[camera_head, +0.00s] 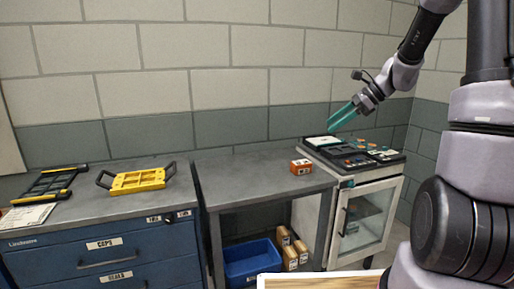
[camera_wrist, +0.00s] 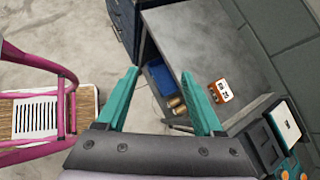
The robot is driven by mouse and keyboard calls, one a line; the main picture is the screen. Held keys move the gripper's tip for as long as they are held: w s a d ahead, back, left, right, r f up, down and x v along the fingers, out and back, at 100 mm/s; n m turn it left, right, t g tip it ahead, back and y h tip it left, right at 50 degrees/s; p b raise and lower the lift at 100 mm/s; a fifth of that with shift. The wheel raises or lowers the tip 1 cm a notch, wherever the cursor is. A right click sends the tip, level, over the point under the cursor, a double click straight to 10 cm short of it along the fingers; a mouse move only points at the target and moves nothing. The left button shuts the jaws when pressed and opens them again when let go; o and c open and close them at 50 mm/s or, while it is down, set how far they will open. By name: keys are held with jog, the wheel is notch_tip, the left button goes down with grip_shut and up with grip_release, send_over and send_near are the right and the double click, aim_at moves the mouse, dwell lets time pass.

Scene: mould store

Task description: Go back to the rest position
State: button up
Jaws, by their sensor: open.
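My gripper (camera_head: 341,117) has teal fingers. In the camera_head view it hangs in the air, pointing down and left, above and in front of the cabinet at the right. In the wrist view my gripper (camera_wrist: 159,76) shows its two fingers wide apart with nothing between them. It is open and empty. An orange-and-white box (camera_head: 300,167) stands on the grey bench (camera_head: 240,177) to the left of the gripper. The box also shows in the wrist view (camera_wrist: 221,91), to the right of the fingers and apart from them.
A glass-fronted cabinet (camera_head: 366,222) with dark trays on top stands at the right. A yellow tray (camera_head: 138,181) sits on the blue drawer unit (camera_head: 95,258) at the left.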

jog(key=s+r+n+t+h, duration=0.1)
jog(key=s+r+n, duration=0.3)
jog(key=s, duration=0.4)
jog(key=s+r+n+t+h, duration=0.1)
jog(key=s+r+n+h, duration=0.2)
jog(key=s+n, duration=0.3)
jog(key=s+r+n+t+h, duration=0.2)
jog(key=s+r+n, duration=0.3)
jog(key=s, duration=0.5)
jog(key=shift+n+h, duration=0.3)
jog(key=shift+h, duration=0.1)
